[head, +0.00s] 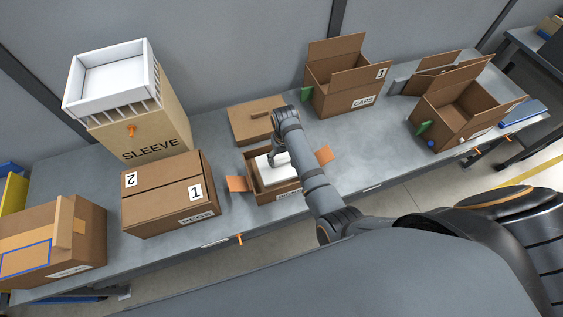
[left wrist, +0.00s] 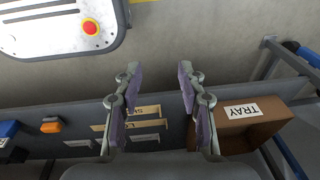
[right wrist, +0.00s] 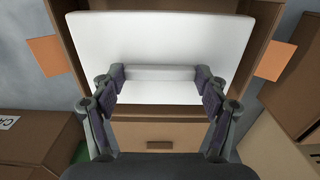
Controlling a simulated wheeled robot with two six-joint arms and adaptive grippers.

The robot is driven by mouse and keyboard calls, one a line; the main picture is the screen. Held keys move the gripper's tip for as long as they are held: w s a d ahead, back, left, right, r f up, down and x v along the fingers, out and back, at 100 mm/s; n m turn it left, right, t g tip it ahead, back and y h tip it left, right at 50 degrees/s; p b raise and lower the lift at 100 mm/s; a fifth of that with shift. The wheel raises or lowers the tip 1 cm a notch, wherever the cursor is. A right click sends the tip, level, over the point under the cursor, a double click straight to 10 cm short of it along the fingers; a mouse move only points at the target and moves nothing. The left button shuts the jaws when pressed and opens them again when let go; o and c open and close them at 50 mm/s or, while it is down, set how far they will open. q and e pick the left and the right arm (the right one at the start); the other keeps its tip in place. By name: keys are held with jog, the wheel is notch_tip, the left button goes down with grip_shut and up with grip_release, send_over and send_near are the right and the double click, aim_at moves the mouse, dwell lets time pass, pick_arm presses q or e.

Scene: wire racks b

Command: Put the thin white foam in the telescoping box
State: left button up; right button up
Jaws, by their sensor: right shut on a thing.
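The thin white foam (head: 270,178) is a flat white slab with a raised bar, and it lies within the opening of the brown box with orange side tabs (head: 263,197). My right gripper (head: 276,159) is shut on the bar. In the right wrist view the foam (right wrist: 160,40) fills most of the box opening, and my right gripper (right wrist: 160,78) has one finger at each end of the bar. I cannot tell whether the foam rests on anything inside. My left gripper (left wrist: 160,72) is open and empty in the left wrist view, and is not in the head view.
A closed carton (head: 165,200) and the SLEEVE box (head: 155,140) with a white tray (head: 112,75) stand left. Open cartons (head: 345,85) stand right. The grey table (head: 370,150) is clear right of my right arm.

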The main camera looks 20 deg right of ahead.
aim_at(282, 163)
jog(key=shift+w+a+f, duration=0.1)
jog(key=shift+w+f, duration=0.15)
jog(key=shift+f, duration=0.15)
jog(key=shift+w+a+f, duration=0.1)
jog(key=shift+w+f, duration=0.05)
jog(key=shift+w, duration=0.05)
jog(key=shift+w+f, duration=0.2)
jog(key=shift+f, duration=0.1)
notch_tip(282, 163, down, 3)
jog(key=shift+w+a+r, duration=0.1)
pick_arm(q)
jog(key=shift+s+a+f, duration=0.1)
jog(key=shift+s+f, duration=0.1)
jog(key=shift+s, duration=0.3)
jog(key=shift+s+f, duration=0.2)
jog(key=shift+s, duration=0.25)
pick_arm(e)
jog(key=shift+f, duration=0.3)
pick_arm(q)
jog(key=shift+b, duration=0.3)
pick_arm(e)
jog(key=shift+f, duration=0.15)
jog(key=o, duration=0.9)
jog(key=shift+o, duration=0.2)
